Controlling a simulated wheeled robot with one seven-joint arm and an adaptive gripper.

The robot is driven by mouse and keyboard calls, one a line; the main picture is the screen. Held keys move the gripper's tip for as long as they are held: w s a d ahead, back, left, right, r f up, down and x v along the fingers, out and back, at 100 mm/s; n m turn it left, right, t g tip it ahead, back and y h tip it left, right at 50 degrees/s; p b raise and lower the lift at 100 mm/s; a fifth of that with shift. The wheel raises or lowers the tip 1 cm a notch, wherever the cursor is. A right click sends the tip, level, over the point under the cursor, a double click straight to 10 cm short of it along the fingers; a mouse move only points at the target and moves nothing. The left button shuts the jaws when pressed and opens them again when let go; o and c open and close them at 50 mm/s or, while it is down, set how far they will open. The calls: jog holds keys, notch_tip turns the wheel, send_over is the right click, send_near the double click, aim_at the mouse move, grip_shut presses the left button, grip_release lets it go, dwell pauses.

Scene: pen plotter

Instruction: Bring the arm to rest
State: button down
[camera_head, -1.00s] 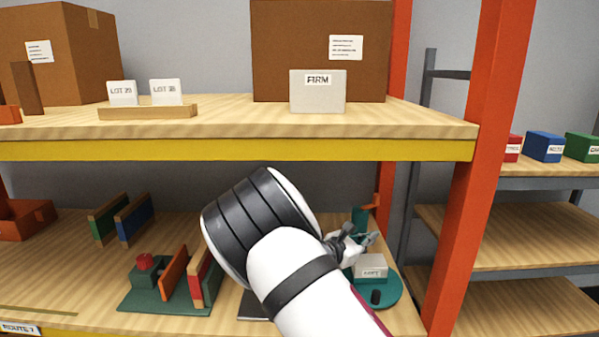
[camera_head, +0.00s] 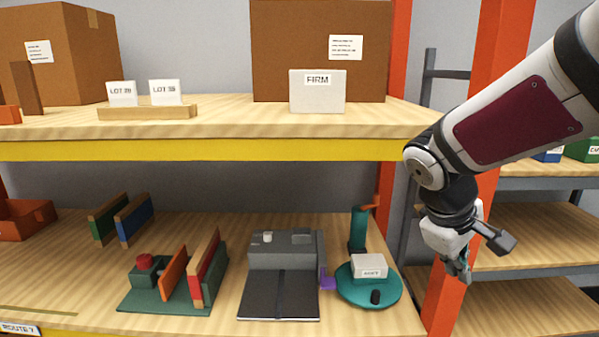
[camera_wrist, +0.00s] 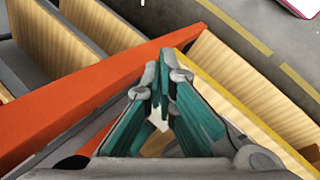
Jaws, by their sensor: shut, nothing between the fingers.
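My gripper (camera_head: 458,270) hangs at the right in the head view, in front of the orange shelf post (camera_head: 447,280) and clear of the lower shelf. In the wrist view, my gripper (camera_wrist: 161,78) shows its teal fingers drawn together at the tips, with nothing between them. My arm comes in from the upper right of the head view, bent at the elbow, with the gripper pointing down. The orange post also crosses the wrist view (camera_wrist: 80,95) close behind the fingers; whether they touch it I cannot tell.
The lower shelf holds a grey device with a dark plate (camera_head: 280,295), a teal round stand (camera_head: 350,292) with a white block (camera_head: 369,266), and a green base (camera_head: 165,301). A white FIRM box (camera_head: 317,95) stands on the upper shelf. A grey rack (camera_head: 530,235) stands at right.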

jog(key=s+a+r+m+t+y, duration=0.1)
jog(key=s+a+r+m+y, duration=0.1)
jog(key=s, duration=0.6)
jog(key=s+a+r+m+t+y, duration=0.2)
jog(key=s+a+m, duration=0.2)
jog(key=s, duration=0.4)
jog(key=shift+s+a+r+y, duration=0.2)
jog(key=shift+a+r+y, duration=0.2)
jog(key=shift+a, duration=0.5)
